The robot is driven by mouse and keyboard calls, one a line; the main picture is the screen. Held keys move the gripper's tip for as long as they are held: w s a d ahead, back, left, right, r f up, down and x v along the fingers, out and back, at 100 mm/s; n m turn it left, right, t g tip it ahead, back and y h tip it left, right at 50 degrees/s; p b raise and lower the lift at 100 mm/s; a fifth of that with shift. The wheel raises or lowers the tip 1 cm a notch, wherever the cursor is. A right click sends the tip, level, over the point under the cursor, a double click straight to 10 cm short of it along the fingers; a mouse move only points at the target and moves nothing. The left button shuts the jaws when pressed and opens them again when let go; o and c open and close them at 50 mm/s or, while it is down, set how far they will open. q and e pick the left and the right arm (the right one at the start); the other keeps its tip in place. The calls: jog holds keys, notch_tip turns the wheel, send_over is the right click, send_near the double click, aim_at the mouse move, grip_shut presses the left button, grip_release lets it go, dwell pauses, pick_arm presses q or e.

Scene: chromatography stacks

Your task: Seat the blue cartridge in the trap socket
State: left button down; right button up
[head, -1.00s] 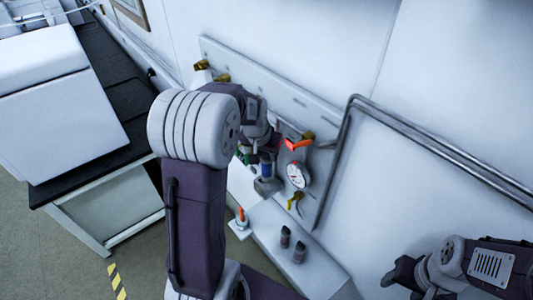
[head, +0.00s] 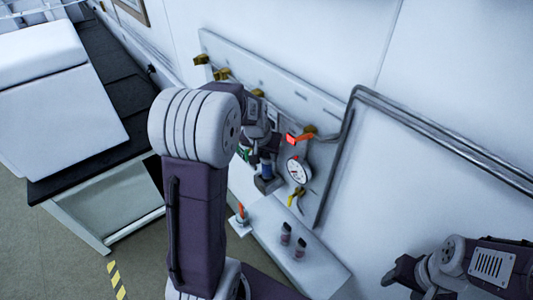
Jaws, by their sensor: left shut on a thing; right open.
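My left gripper (head: 262,150) is shut on the blue cartridge (head: 266,170), a small upright cylinder in front of the wall panel. The elbow and forearm of my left arm hide much of the gripper. A dark grey block (head: 268,185), which looks like the trap socket, is directly under the cartridge. I cannot tell whether the cartridge touches it or sits in it. My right gripper (head: 389,277) is open and empty at the lower right, well away from the panel.
The pale panel (head: 290,97) carries brass fittings (head: 223,74), a red-orange handle (head: 303,137), a round gauge (head: 292,171) and a yellow-handled valve (head: 297,195). Two small dark bottles (head: 286,234) stand on the white shelf (head: 315,265). Bent metal pipes (head: 425,137) run to the right.

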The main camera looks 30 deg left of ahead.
dwell(0.3)
pick_arm(q)
jog(key=shift+f+b, duration=0.4)
jog(key=shift+f, duration=0.1)
jog(key=shift+c, duration=2.3)
grip_release()
notch_tip(320, 180, up, 7)
jog(key=p, duration=0.6)
jog(key=shift+r, duration=0.1)
